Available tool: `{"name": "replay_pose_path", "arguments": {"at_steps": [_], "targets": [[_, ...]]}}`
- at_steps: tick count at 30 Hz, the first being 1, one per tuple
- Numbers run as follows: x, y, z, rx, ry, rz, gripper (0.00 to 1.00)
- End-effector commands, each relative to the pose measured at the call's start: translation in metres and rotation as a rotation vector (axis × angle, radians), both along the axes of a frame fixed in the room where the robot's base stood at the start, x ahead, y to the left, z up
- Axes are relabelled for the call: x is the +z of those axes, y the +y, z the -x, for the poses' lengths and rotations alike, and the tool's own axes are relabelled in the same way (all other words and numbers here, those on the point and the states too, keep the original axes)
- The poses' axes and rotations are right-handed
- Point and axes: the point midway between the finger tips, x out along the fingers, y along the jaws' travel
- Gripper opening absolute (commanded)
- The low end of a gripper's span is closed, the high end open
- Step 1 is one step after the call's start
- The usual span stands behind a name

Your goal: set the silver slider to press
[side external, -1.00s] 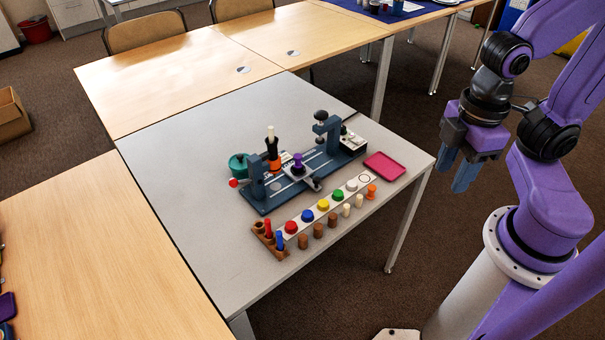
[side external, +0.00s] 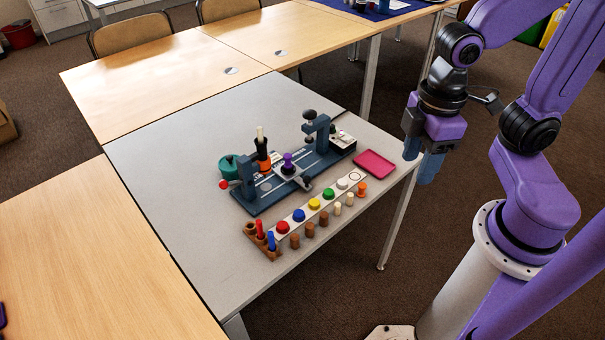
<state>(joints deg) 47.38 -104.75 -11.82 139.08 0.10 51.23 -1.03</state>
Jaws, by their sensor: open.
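The lettering on the base is too small to read. My gripper (side external: 424,169) is open and empty, pointing down, right of the table's right edge and apart from the slider.
The table's left part (side external: 170,170) is clear.

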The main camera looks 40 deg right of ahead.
Motion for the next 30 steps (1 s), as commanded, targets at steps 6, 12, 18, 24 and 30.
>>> {"name": "replay_pose_path", "arguments": {"at_steps": [6, 12, 18, 24, 30], "targets": [[-0.009, 0.023, -0.067, -0.137, 0.005, 0.009, 0.51], [-0.022, 0.031, -0.13, -0.258, 0.009, 0.013, 0.51], [-0.043, 0.027, -0.192, -0.38, 0.013, 0.016, 0.51], [-0.069, 0.01, -0.249, -0.5, 0.018, 0.019, 0.51], [-0.091, -0.011, -0.286, -0.591, 0.02, 0.019, 0.51]]}}
